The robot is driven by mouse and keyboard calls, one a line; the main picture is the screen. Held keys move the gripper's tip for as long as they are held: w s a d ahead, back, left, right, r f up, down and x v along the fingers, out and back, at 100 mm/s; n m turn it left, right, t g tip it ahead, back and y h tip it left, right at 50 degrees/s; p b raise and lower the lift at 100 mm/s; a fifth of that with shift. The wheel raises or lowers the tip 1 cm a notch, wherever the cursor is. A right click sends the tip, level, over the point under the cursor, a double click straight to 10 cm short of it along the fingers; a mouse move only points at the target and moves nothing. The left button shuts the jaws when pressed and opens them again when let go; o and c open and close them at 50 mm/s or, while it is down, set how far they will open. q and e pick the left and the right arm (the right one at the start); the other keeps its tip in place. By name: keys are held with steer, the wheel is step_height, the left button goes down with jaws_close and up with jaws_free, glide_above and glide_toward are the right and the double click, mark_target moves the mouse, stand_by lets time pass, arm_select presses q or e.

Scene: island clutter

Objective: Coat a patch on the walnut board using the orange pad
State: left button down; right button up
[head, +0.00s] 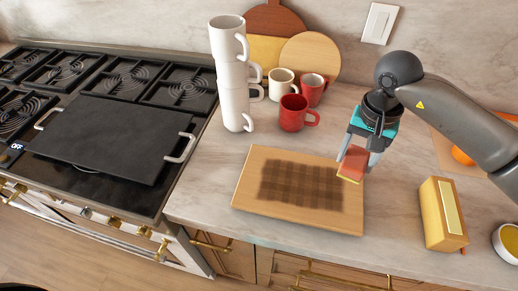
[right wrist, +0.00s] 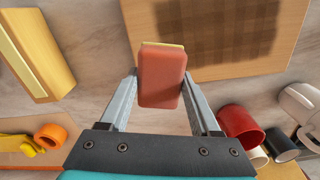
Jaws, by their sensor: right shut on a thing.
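The walnut board (head: 245,192) lies flat on the counter, light brown with a dark brown, faintly checked patch (head: 300,185) across its middle. It also shows at the top of the right wrist view (right wrist: 294,50). My right gripper (head: 360,162) is shut on the orange pad (head: 354,160), a reddish-orange block with a yellow underside. The pad is near the board's right end, to the right of the dark patch, and looks raised. In the right wrist view the pad (right wrist: 162,80) sits between the two fingers. My left gripper is not in view.
A yellow box (head: 436,222) stands right of the board, with a bowl (head: 505,245) beyond. Red mugs (head: 292,114) and a tall stack of white cups (head: 232,90) stand behind the board. The stove with a black griddle (head: 105,138) is left.

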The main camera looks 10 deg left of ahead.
steer(key=shift+r+p, duration=0.35)
steer(key=shift+r, duration=0.65)
stand_by(0.3)
